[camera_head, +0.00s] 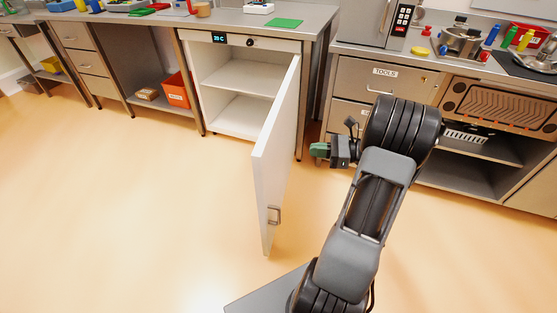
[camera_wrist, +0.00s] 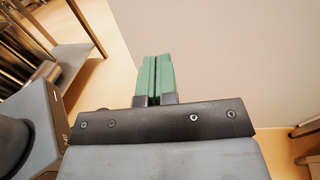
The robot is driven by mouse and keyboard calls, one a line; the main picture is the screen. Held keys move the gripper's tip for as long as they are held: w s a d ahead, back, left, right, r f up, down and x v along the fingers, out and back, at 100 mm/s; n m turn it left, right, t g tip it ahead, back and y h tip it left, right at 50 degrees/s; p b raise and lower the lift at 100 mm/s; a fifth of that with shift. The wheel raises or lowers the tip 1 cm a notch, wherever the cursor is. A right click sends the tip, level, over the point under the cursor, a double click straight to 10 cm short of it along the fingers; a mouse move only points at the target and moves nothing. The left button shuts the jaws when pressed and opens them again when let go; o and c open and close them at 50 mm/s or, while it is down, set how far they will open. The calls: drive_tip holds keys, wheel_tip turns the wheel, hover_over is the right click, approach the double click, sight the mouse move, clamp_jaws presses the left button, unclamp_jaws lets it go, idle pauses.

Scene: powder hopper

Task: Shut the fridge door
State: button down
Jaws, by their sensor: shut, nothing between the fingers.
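The fridge (camera_head: 235,122) is a white cabinet under the counter, with shelves inside and a small display on top. Its white door (camera_head: 275,150) is hinged on the right and stands wide open into the room. In the wrist view the fingers (camera_wrist: 154,78) are together and empty, in front of a pale flat surface (camera_wrist: 220,60), likely the door. I cannot tell whether they touch it.
Drawers labelled tools (camera_head: 385,72) and a toaster oven (camera_head: 500,107) are at the right. A red bin (camera_head: 177,90) stands on a low shelf left of the fridge. The orange floor (camera_head: 120,200) is clear left of the door.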

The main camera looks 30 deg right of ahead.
drive_tip(key=d+f, duration=0.1)
drive_tip(key=m+t+b, duration=0.1)
drive_tip(key=b, duration=0.3)
approach(270, 144)
drive_tip(key=x, duration=0.7)
drive_tip(key=shift+w+a+f, duration=0.15)
drive_tip(key=shift+w, duration=0.1)
